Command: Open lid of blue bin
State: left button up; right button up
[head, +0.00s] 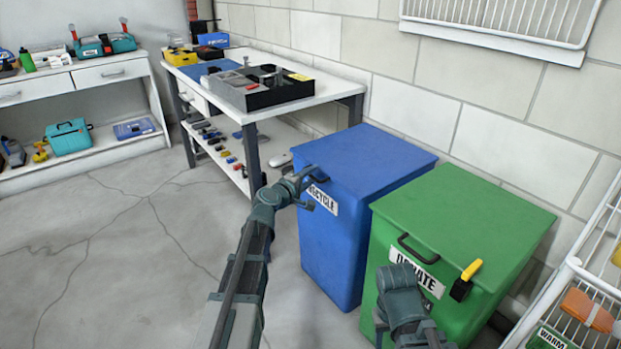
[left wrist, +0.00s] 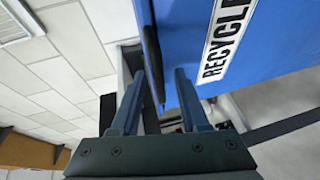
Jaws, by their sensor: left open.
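The blue bin (head: 335,245) stands against the wall with its flat blue lid (head: 365,158) down and a white RECYCLE label on its front. A dark handle (head: 319,174) is at the lid's front edge. My left gripper (head: 315,190) is at that edge, beside the label and close to the handle. In the left wrist view the two fingers of my left gripper (left wrist: 158,85) are apart, with the dark handle (left wrist: 152,65) just ahead of them. I cannot tell whether they touch it. My right arm shows in front of the green bin, but its fingers cannot be made out.
A green DONATE bin (head: 465,225) with a black handle stands right of the blue bin. A yellow and black item (head: 466,280) is on its front. A white workbench (head: 330,88) is behind on the left. A wire rack (head: 585,270) is at the right. Floor at left is clear.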

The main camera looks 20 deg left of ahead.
pick_arm(q)
grip_shut()
dwell(0.3)
dwell(1.2)
